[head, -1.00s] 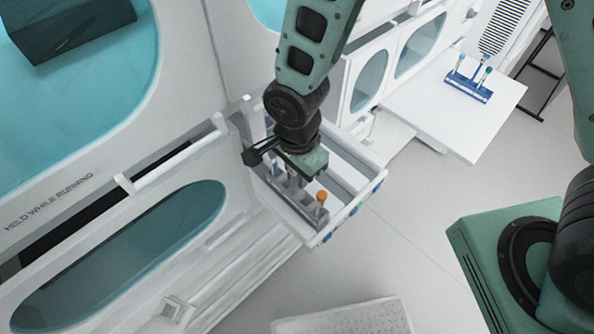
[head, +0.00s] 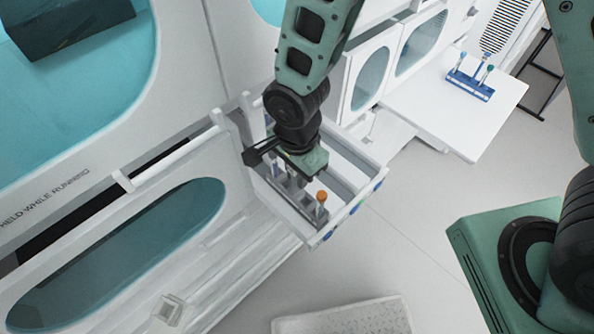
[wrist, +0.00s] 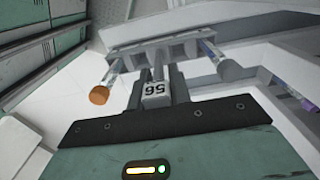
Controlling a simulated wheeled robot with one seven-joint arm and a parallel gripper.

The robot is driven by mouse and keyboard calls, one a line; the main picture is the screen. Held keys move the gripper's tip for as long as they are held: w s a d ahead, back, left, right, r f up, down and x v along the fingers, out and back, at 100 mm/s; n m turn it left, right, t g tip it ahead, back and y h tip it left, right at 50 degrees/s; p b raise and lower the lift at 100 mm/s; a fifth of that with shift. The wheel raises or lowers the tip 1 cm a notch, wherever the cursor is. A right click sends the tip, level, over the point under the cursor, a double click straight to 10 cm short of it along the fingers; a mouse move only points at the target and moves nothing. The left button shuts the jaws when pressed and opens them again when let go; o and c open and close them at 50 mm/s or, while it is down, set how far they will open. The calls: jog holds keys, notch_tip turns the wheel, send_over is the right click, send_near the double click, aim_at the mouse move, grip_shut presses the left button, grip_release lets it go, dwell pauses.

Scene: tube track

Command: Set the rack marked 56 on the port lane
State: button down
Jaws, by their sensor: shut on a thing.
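The rack marked 56 is a grey holder (head: 308,207) with an orange-capped tube (head: 321,197) at its near end. In the wrist view its tag reads 56 upside down (wrist: 155,90), with the orange cap (wrist: 99,95) on the left and a grey-capped tube (wrist: 229,70) on the right. My gripper (head: 288,178) is shut on the rack at its tag. The rack is at the left lane of a white pulled-out tray (head: 362,197); I cannot tell whether it touches the floor. My gripper hides part of it.
The tray has grey lane dividers and blue round marks on its front. A blue rack (head: 469,86) with tubes stands on a white shelf (head: 450,115) at upper right. A white cabinet with a teal window (head: 120,255) is at left. Open floor (head: 420,245) lies right of the tray.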

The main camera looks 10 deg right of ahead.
jog(key=shift+f, duration=0.3)
jog(key=c, duration=1.2)
grip_release()
notch_tip(320, 180, up, 17)
jog(key=b, duration=0.2)
jog(key=shift+r, duration=0.2)
